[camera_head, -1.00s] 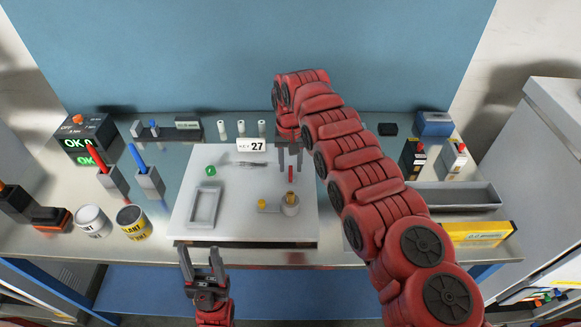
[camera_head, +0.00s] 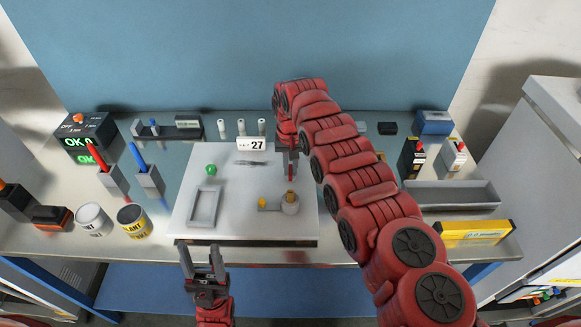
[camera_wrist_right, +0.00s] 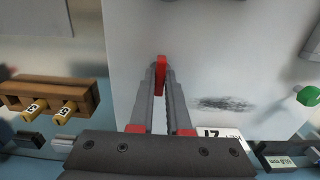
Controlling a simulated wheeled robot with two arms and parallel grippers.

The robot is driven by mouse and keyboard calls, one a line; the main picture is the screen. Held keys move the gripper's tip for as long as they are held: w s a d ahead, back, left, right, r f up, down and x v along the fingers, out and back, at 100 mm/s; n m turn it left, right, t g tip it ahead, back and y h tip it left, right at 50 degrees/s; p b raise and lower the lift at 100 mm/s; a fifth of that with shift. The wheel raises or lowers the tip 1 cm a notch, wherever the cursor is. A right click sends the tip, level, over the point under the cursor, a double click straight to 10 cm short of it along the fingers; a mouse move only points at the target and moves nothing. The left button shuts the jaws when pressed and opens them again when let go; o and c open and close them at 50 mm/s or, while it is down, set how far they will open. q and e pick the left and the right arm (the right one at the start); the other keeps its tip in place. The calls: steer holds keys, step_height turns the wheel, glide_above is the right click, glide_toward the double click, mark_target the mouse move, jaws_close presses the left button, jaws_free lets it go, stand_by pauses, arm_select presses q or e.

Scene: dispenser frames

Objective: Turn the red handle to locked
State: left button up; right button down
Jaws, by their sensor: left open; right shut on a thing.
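The red handle (camera_wrist_right: 161,72) is a narrow red bar on the pale panel (camera_head: 230,227). In the right wrist view it stands between my right fingertips, which touch it on both sides. In the head view only a small red part of the handle (camera_head: 291,173) shows below my right gripper (camera_head: 290,165). That gripper is shut on it, at the panel's upper right. I cannot read any locked mark or tell which position it is in. My left gripper (camera_head: 202,262) is open and empty, in front of the table edge.
Two cans, a white-grey one (camera_head: 93,220) and a yellow-banded one (camera_head: 133,222), stand left. A grey tray (camera_head: 450,195) lies right.

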steer(key=shift+f+n+b, duration=0.2)
steer(key=shift+n+b, duration=0.4)
steer(key=shift+b, duration=0.3)
steer(key=n+b, duration=0.3)
steer(key=shift+b, duration=0.4)
steer(key=n+b, duration=0.1)
steer(key=n, duration=0.2)
steer(key=shift+r, duration=0.1)
steer(key=n+b, duration=0.1)
steer(key=n, duration=0.3)
steer(key=shift+r, duration=0.1)
steer(key=n, duration=0.5)
steer(key=shift+n, duration=0.4)
